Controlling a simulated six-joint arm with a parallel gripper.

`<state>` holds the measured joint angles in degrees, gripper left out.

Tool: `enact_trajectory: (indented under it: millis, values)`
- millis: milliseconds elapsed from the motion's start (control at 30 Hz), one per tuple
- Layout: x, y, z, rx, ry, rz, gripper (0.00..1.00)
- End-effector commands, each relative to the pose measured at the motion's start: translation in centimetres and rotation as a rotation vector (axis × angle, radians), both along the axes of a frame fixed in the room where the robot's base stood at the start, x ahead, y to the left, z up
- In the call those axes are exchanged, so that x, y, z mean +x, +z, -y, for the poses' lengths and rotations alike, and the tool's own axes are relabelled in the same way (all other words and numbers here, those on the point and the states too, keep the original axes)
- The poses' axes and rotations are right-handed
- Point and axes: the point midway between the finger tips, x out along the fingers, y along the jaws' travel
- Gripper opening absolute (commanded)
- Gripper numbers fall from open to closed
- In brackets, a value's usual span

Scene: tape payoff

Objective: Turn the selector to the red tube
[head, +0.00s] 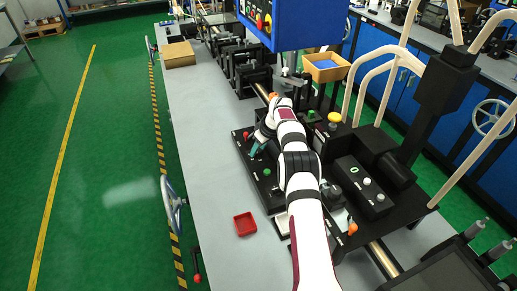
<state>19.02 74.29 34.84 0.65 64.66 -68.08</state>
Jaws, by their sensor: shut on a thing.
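My gripper (256,151) is at the left part of a black control panel (253,172), low over its surface. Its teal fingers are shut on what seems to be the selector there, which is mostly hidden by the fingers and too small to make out. I cannot tell which way the selector points. On the panel, a small red knob or tube (245,135) stands just up and left of my gripper. The panel's labels are too small to read.
A red tray (244,224) sits on the grey bench (215,180) in front of the panel. A black box with buttons (362,188) and a yellow knob (334,117) stand to the right. A blue cabinet (302,24) hangs above the back.

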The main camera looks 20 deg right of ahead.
Motion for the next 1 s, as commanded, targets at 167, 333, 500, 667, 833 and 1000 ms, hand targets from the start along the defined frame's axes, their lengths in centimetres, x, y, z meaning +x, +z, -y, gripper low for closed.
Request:
enact_trajectory:
  millis: [167, 333, 500, 667, 833, 1000]
  values:
    - [0.0, 0.0, 0.0, 0.0, 0.0, 0.0, 0.68]
    - [0.0, 0.0, 0.0, 0.0, 0.0, 0.0, 0.69]
    - [0.0, 0.1, -0.1, -0.001, -0.075, -0.001, 0.69]
    - [-0.1, 0.0, -0.3, -0.003, -0.326, 0.0, 0.69]
    - [0.0, 0.0, -0.6, -0.004, -0.608, 0.003, 0.69]
    - [-1.5, 4.1, -0.8, -0.001, -0.662, 0.005, 0.69]
